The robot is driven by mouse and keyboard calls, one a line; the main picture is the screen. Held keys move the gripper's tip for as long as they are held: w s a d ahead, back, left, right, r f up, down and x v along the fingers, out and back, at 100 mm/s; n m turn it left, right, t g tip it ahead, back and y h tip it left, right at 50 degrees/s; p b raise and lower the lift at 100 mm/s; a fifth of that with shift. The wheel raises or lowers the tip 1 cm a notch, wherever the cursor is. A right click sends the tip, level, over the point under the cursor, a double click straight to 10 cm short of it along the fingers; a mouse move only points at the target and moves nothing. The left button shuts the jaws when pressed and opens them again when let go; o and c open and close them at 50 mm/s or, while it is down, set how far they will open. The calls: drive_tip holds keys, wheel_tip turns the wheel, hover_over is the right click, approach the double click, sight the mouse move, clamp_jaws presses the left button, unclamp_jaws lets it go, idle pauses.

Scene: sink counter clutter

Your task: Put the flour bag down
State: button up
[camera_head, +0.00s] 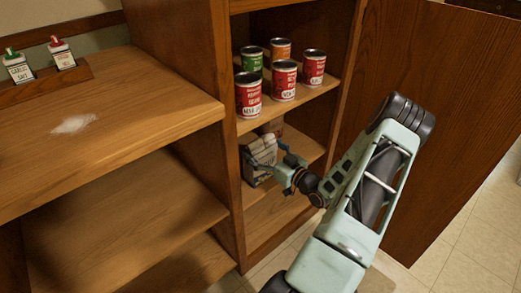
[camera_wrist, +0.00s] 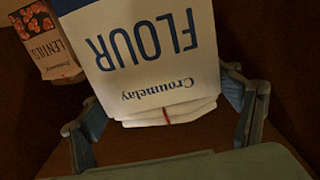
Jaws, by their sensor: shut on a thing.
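The flour bag (camera_head: 262,148) is white and sits inside the open cabinet, at the level of the shelf below the cans. In the wrist view the flour bag (camera_wrist: 145,75) fills the upper middle, with its blue lettering upside down. My gripper (camera_head: 268,167) reaches into the cabinet from the right and is shut on the bag. In the wrist view one finger of my gripper (camera_wrist: 165,112) shows on each side of the bag. The bag's far end is cut off there. I cannot tell whether its base touches the shelf.
A lentils bag (camera_wrist: 48,42) stands beside the flour at the left in the wrist view. Several cans (camera_head: 284,82) stand on the shelf above. The open cabinet door (camera_head: 440,110) is at the right. The counter (camera_head: 120,120) at left has a white powder patch (camera_head: 73,124).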

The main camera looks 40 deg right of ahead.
drive_tip(key=shift+r, duration=0.15)
drive_tip(key=o, duration=2.1)
drive_tip(key=shift+f, duration=0.25)
drive_tip(key=shift+r, duration=0.25)
drive_tip(key=s, duration=0.4)
drive_tip(key=s+p, duration=0.1)
drive_tip(key=s, duration=0.3)
drive_tip(key=s+d+p, duration=0.1)
drive_tip(key=s, duration=0.3)
drive_tip(key=shift+f, duration=0.1)
drive_tip(key=shift+w, duration=0.1)
